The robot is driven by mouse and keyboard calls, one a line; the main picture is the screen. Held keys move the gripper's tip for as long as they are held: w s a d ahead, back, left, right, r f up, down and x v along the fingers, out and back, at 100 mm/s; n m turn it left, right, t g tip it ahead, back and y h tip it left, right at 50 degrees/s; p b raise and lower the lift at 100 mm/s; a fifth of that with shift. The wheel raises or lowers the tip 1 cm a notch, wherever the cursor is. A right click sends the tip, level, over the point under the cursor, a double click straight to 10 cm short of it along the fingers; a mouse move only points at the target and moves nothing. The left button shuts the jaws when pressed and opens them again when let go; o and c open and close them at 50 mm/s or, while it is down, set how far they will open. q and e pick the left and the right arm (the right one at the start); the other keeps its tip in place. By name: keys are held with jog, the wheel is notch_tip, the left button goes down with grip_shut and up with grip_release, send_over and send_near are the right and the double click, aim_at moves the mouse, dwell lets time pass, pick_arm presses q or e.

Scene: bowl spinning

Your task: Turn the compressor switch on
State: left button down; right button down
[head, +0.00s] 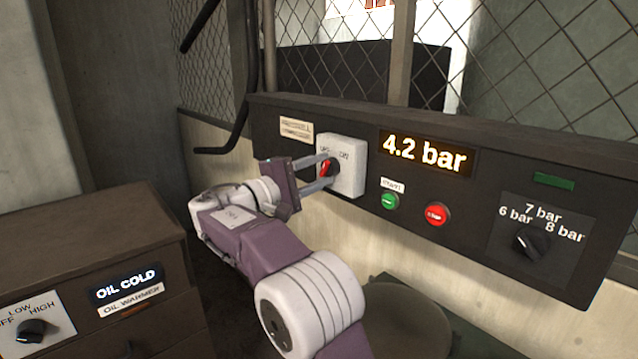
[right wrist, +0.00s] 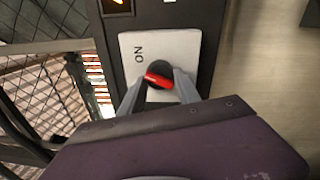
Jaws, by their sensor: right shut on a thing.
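The compressor switch is a red knob (head: 326,169) on a white plate (head: 351,168) marked OFF and ON, fixed to the dark wall panel. My right gripper (head: 326,172) reaches the plate with one finger above and one below the knob, shut on it. In the right wrist view the red knob (right wrist: 158,79) sits between the two grey fingertips (right wrist: 160,88), on a black round base; the word ON shows to its left. In the head view the knob lies slanted, and its exact setting is hard to tell. My left gripper is not in view.
The panel also carries a 4.2 bar display (head: 425,154), a green button (head: 390,201), a red button (head: 437,214) and a pressure dial (head: 529,243). A brown cabinet (head: 85,240) with an OIL COLD display stands at left. A round-topped object (head: 405,325) is below.

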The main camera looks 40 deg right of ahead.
jog(key=shift+f+m+g+b, duration=0.15)
jog(key=shift+m+b, duration=0.5)
jog(key=shift+m, duration=0.55)
jog(key=shift+f+m+g+b, duration=0.15)
jog(key=shift+m+b, duration=0.5)
jog(key=shift+m, duration=0.55)
jog(key=shift+r, duration=0.2)
jog(key=c, duration=0.9)
grip_release()
jog(key=a+p, duration=0.1)
jog(key=a, duration=0.8)
jog(key=shift+s+f, duration=0.3)
jog(key=shift+s, duration=0.05)
